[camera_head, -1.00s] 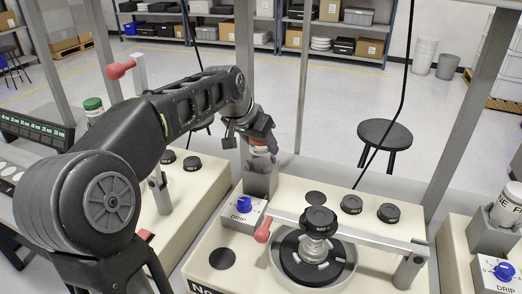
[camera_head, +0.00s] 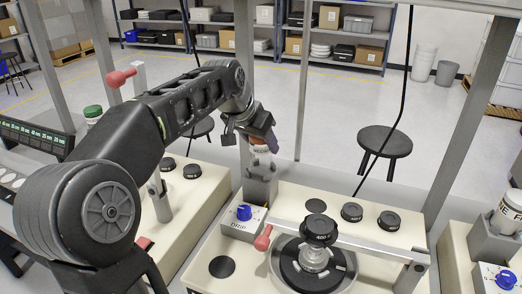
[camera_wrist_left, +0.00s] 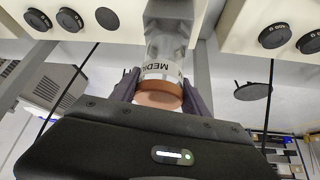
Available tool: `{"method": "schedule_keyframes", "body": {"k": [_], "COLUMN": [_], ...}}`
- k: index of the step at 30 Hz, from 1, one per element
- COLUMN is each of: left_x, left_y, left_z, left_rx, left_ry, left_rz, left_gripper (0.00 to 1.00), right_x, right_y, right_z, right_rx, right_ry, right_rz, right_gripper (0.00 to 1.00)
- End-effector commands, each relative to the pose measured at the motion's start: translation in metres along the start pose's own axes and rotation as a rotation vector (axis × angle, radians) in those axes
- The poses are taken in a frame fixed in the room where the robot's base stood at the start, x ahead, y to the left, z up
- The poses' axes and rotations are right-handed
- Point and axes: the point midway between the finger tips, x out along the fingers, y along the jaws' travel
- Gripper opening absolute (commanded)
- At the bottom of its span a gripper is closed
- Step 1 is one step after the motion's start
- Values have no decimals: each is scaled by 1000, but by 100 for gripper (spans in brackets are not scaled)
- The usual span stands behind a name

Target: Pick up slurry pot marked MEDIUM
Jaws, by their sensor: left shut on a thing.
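The slurry pot (camera_head: 262,159) has an orange cap and a pale body with a label band. In the left wrist view the pot (camera_wrist_left: 160,70) shows the letters "MEDI", upside down; the rest of the word is hidden. My left gripper (camera_head: 260,141) is shut on the pot near its cap, with a finger on either side in the wrist view (camera_wrist_left: 160,96). The pot is upright or nearly so, directly above its grey holder (camera_head: 260,187). I cannot tell whether its lower end is clear of the holder. My right gripper is not in view.
A polishing bowl (camera_head: 279,269) with a black-knobbed weight (camera_head: 319,230) and a metal arm (camera_head: 375,247) stands in front right. A DRIP box (camera_head: 243,222) with a blue knob is beside the holder. Another pot (camera_head: 511,207) stands far right. An upright post rises behind the holder.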

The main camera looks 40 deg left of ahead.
Motion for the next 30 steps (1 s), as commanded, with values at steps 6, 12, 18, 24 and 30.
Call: {"method": "schedule_keyframes", "body": {"k": [6,12,18,24,30], "left_x": [-38,-60,-62,-62,-62], "left_y": [0,0,0,0,0], "left_z": [-26,-39,-40,-40,-40], "left_rx": [2,0,1,1,1], "left_ry": [5,3,2,2,2], "left_rz": [-1,0,-1,-1,-1], "left_gripper": [0,0,0,0,0], "right_x": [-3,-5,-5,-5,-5], "right_y": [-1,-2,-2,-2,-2], "right_z": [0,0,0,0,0], "right_rx": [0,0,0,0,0], "right_ry": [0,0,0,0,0], "right_rz": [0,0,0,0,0], "right_gripper": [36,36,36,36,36]}}
